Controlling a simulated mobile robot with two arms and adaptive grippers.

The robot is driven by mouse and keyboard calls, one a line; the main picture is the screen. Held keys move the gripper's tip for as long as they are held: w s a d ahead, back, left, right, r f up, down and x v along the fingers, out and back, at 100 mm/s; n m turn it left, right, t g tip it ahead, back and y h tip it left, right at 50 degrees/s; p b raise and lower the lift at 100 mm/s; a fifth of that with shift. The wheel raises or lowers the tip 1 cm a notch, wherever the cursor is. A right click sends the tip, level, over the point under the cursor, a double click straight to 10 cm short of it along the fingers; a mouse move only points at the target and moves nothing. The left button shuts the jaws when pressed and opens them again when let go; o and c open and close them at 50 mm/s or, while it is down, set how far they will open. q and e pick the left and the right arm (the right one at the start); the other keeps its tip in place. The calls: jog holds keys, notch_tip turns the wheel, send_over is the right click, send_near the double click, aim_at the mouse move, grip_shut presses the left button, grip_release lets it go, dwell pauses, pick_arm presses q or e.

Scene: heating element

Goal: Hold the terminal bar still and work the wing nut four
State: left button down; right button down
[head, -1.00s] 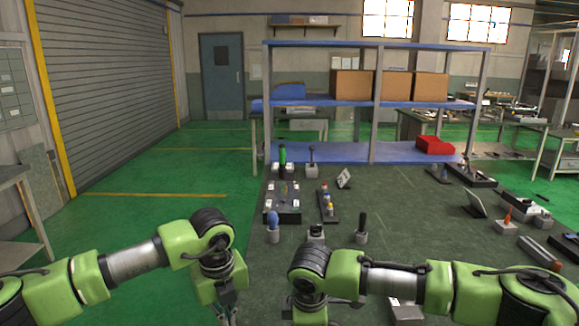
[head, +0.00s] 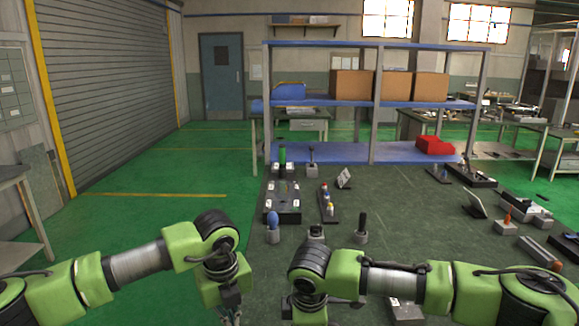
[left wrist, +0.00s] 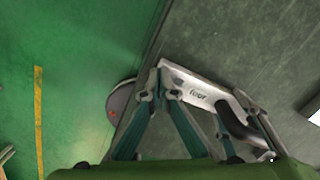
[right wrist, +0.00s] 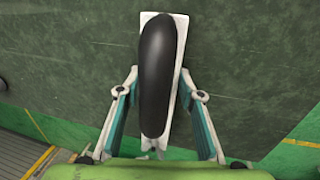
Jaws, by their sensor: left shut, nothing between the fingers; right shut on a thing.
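A pale metal bar (left wrist: 190,83) with small dark lettering lies at the table's near edge in the left wrist view, with a black curved handle (left wrist: 240,124) at its right. My left gripper (left wrist: 161,80) is shut and empty at the bar's left end; I cannot tell whether it touches it. In the right wrist view a long black handle (right wrist: 160,75) stands over a pale plate (right wrist: 178,30), and the fingers of my right gripper (right wrist: 158,80) close on it from both sides. I cannot make out the wing nut. The right fingers are hidden in the head view.
The dark green table (head: 400,215) carries a black block with white labels (head: 283,203), a blue-topped knob (head: 273,222), a black-handled tool (head: 362,225) and a tilted panel (head: 475,204). A blue shelf with cartons (head: 351,84) stands behind. The table's middle is fairly clear.

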pick_arm(q)
jog(key=shift+w+d, duration=0.15)
jog(key=shift+w, duration=0.05)
dwell(0.5)
jog(key=shift+w+d, duration=0.15)
jog(key=shift+d, duration=0.1)
jog(key=shift+w+d, duration=0.15)
jog(key=shift+d, duration=0.25)
jog(key=shift+d, duration=0.15)
jog(key=shift+w, duration=0.15)
jog(key=shift+w+r, duration=0.1)
jog(key=shift+w, duration=0.15)
notch_tip(320, 180, up, 6)
jog(key=shift+s, duration=0.3)
dwell(0.3)
